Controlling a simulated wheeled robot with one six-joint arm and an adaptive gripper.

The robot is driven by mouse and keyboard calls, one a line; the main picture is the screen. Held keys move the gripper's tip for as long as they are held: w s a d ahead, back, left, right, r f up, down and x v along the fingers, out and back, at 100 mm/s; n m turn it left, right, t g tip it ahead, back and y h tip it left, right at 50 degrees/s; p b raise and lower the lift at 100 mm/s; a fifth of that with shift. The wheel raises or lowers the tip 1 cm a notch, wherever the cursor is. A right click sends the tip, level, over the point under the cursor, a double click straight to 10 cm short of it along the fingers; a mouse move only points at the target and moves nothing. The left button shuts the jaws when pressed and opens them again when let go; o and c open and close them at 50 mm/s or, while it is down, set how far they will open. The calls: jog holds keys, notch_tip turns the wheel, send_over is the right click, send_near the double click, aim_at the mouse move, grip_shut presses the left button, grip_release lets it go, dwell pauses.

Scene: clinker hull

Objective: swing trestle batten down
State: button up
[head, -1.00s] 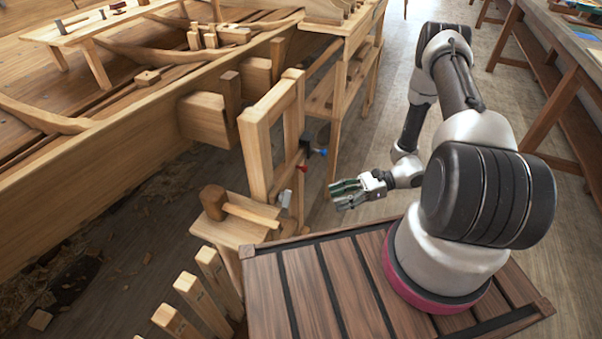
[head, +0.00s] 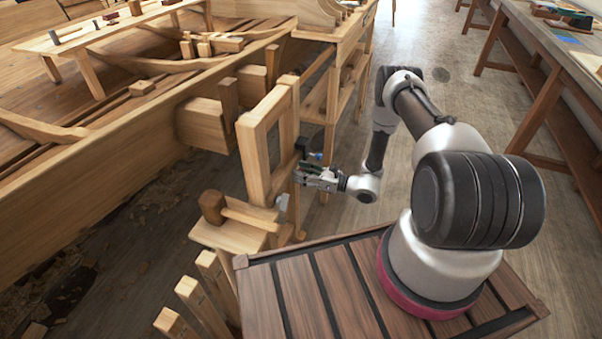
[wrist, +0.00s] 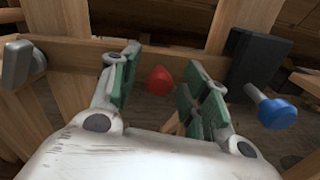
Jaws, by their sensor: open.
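The trestle batten seems to be the pale wooden bar (wrist: 75,53) running across the wrist view behind my fingers. A red knob (wrist: 160,80) stands on or just in front of it, between my fingertips. My gripper (wrist: 161,72) is open, with green finger pads on either side of the red knob; I cannot tell whether they touch it. In the head view my gripper (head: 303,175) is at the upright wooden trestle frame (head: 251,150), and the red knob is hidden there. A grey metal piece (wrist: 20,65) is at the batten's left end.
A black block (wrist: 257,62) with a blue knob (wrist: 278,113) sits close to the right of my fingers. A wooden mallet (head: 212,206) lies on the stand beside the frame. The clinker hull (head: 120,170) is beyond, and a workbench (head: 560,60) stands right.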

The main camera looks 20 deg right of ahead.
jog(key=shift+w+a, duration=0.15)
jog(key=shift+a, duration=0.1)
grip_shut()
jog(key=shift+f, duration=0.15)
